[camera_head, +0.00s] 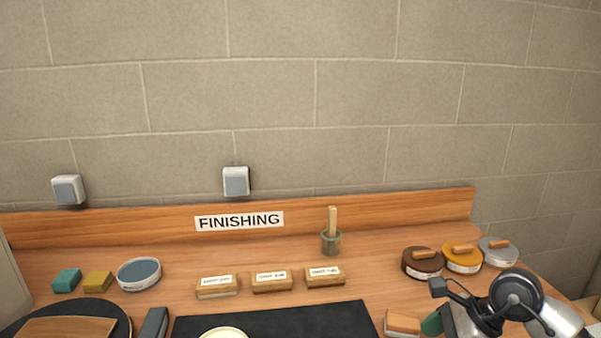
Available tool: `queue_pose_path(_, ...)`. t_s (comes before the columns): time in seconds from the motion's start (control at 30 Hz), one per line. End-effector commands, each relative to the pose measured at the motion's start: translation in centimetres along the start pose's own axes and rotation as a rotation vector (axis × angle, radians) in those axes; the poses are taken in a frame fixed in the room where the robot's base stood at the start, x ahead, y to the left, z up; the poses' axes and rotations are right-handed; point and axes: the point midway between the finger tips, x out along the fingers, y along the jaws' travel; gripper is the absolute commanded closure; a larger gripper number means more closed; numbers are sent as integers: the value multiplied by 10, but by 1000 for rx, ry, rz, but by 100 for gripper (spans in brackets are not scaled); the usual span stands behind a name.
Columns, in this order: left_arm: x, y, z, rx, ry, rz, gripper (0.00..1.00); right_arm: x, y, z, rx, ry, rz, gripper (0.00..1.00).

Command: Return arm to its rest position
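My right arm (515,298) comes in at the lower right corner, over the right front part of the workbench (370,255). Its grey and black wrist parts show, with a small dark box on a cable at their left. The fingertips of my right gripper cannot be seen, so its opening and anything in it are hidden. My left arm and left gripper are not in view.
An orange-topped block (403,323) and a green object (432,323) lie close beside my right arm. Behind it stand several round tins (422,264). Labelled blocks (271,282), a brush jar (331,243) and a black mat (290,322) are further left.

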Motion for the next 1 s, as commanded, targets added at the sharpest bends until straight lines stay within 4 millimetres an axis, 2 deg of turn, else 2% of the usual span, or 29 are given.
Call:
queue_pose_path(0.17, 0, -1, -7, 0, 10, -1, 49, 19, 16, 32, 45, -205, 35, 14)
queue_pose_path(0.37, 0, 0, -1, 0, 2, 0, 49, 32, 38, 79, 171, -529, 94, 14)
queue_pose_path(0.5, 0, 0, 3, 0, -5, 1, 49, 26, 53, 117, 382, -870, 165, 14)
queue_pose_path(0.63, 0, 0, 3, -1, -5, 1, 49, 6, 54, 136, 682, -1204, 232, 14)
queue_pose_path(0.77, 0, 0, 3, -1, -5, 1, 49, -10, 42, 126, 1048, -1493, 283, 14)
queue_pose_path(0.87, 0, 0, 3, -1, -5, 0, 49, -14, 30, 102, 1369, -1675, 302, 14)
queue_pose_path(1.0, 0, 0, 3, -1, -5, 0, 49, -2, 24, 48, 1866, -1860, 287, 14)
